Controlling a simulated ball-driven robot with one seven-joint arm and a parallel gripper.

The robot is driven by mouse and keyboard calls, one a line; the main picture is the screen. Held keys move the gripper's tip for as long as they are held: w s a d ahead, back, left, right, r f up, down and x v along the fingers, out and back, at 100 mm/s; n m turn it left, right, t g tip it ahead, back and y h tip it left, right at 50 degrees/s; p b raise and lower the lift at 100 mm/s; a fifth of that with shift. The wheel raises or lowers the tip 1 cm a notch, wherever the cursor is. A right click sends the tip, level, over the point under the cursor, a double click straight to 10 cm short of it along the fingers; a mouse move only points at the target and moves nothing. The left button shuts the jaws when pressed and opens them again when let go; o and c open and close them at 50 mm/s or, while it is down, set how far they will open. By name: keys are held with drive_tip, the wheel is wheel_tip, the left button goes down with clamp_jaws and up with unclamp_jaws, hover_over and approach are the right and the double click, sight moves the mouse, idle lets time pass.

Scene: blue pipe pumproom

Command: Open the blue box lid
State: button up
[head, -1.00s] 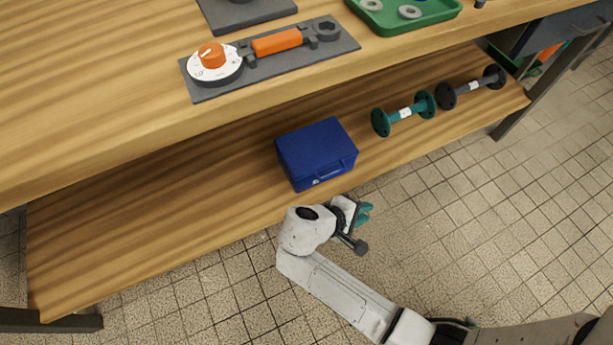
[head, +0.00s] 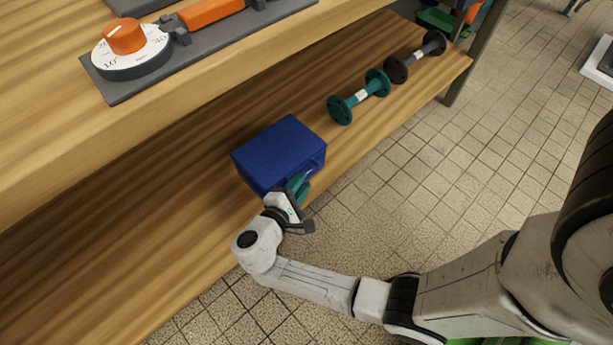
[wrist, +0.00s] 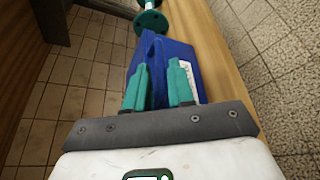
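The blue box (head: 278,150) sits on the lower wooden shelf with its lid shut. My gripper (head: 302,182) is at the box's front side, near the handle edge, and hides part of that face. In the wrist view the two teal fingers of my gripper (wrist: 158,78) stand apart, with the blue box (wrist: 160,50) showing between and beyond them. A pale label shows on the box's right side there. I cannot tell whether the fingers touch the box.
A teal flanged pipe piece (head: 359,96) and a dark one (head: 415,57) lie farther along the shelf (head: 130,245). The upper bench with an orange dial (head: 125,37) overhangs behind the box. Tiled floor in front is open.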

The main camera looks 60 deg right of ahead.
drive_tip(key=shift+b+x, duration=0.35)
drive_tip(key=shift+x, duration=1.7)
clamp_jaws()
